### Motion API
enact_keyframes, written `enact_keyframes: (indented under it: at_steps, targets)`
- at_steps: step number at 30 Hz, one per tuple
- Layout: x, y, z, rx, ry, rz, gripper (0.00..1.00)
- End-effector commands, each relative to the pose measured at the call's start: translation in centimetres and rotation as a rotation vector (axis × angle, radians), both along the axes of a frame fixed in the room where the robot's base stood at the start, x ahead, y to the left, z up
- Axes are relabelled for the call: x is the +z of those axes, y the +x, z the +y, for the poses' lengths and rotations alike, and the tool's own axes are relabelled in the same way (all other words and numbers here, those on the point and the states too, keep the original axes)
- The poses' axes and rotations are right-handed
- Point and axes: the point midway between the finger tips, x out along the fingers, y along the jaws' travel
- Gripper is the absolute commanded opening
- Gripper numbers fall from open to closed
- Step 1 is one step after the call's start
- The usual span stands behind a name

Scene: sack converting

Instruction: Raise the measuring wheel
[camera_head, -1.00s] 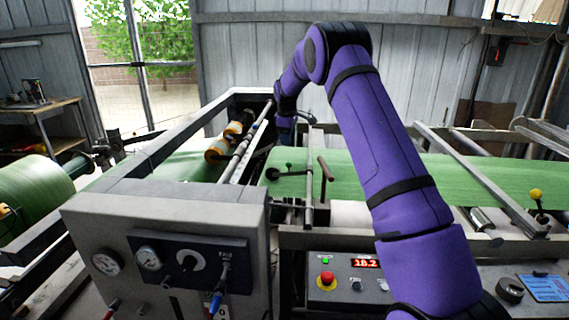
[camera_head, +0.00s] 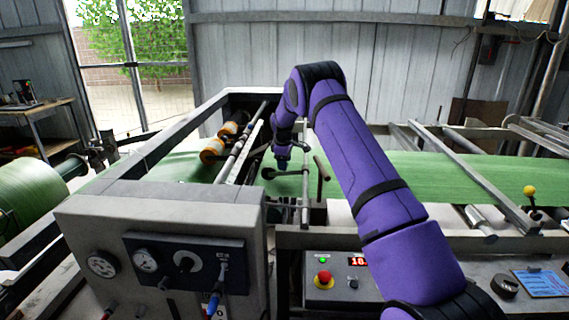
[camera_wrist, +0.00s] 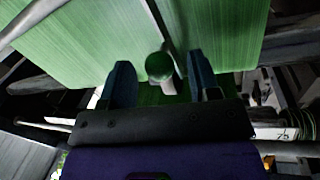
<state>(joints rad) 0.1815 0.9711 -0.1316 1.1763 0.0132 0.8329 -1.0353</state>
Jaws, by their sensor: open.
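The measuring wheel (camera_head: 267,173) is a small dark disc on a thin arm, resting low at the green woven web (camera_head: 345,181) in the head view. My gripper (camera_head: 282,165) is over the wheel's arm, just right of the wheel. In the wrist view my gripper (camera_wrist: 159,62) is open, with one dark finger on each side of a round green knob (camera_wrist: 159,67). I cannot tell whether either finger touches the knob. The knob is hidden behind my gripper in the head view.
A crossing bar (camera_head: 305,170) and a brown T-handle (camera_head: 321,176) stand close right of my gripper. Rollers with orange ends (camera_head: 212,150) lie to the left. In front are a gauge panel (camera_head: 185,265) and a red stop button (camera_head: 324,278).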

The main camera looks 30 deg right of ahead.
Motion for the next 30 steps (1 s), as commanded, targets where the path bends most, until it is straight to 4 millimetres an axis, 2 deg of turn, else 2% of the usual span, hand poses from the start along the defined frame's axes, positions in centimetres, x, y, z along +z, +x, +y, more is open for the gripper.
enact_keyframes:
  at_steps: [11,18,19,30]
  targets:
    - [-0.53,0.08,-0.09,0.0,-0.001,-0.001,0.56]
    - [-0.52,0.08,-0.09,0.0,-0.001,-0.001,0.03]
    - [-0.52,0.07,-0.1,0.0,-0.001,-0.001,0.0]
    - [-0.06,-0.1,-0.41,-0.001,0.038,-0.027,0.0]
